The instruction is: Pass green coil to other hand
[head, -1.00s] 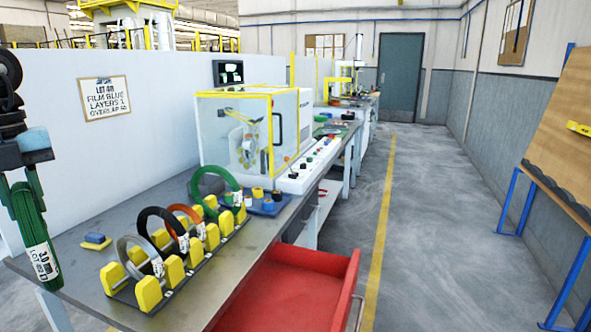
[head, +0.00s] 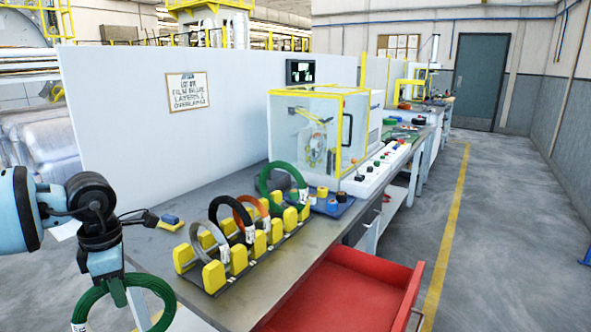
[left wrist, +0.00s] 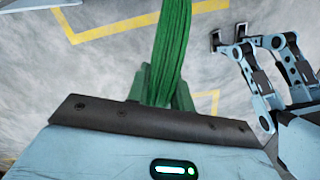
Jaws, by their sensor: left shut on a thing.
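A green wire coil (head: 160,291) with a white label hangs from my left gripper (head: 116,288) at the lower left of the head view, away from the bench's front corner. In the left wrist view the green coil (left wrist: 174,45) rises from between the fingers, and the jaws are shut on it. My right gripper (left wrist: 228,38) shows only in the left wrist view, at upper right. Its two dark fingers are apart, with nothing between them. It is apart from the coil.
A rack with yellow blocks (head: 213,275) holds several coils upright, one of them green (head: 272,183). The bench (head: 180,210) also bears a blue tray (head: 333,207) and a clear-walled machine (head: 300,130). A red drawer (head: 345,290) stands open.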

